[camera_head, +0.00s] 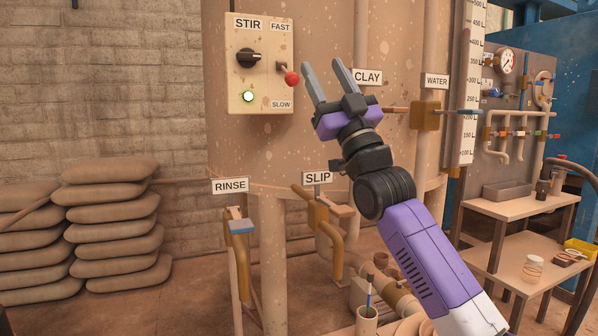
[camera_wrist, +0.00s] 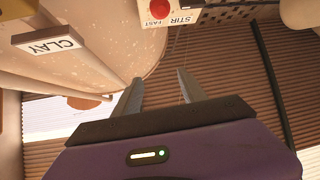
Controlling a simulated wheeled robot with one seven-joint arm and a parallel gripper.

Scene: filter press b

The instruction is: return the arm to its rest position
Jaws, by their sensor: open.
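My gripper (camera_head: 327,80) is raised in front of the tank, its two grey fingers pointing up and apart with nothing between them. In the head view it is just right of the red-tipped lever (camera_head: 291,78) on the STIR control box (camera_head: 260,63). My purple and black arm reaches up from the lower right. In the wrist view the open fingers (camera_wrist: 158,88) point at empty space. The STIR box (camera_wrist: 190,12) and its red knob (camera_wrist: 159,9) show at the top edge there, beyond the fingertips.
The CLAY sign (camera_head: 367,77) is close right of my gripper, with the WATER valve (camera_head: 425,115) beyond. RINSE (camera_head: 240,226) and SLIP (camera_head: 318,205) valves stand below. Stacked sacks (camera_head: 115,220) are at left. A wooden bench (camera_head: 515,207) is at right. A cup (camera_head: 367,318) stands low beside my arm.

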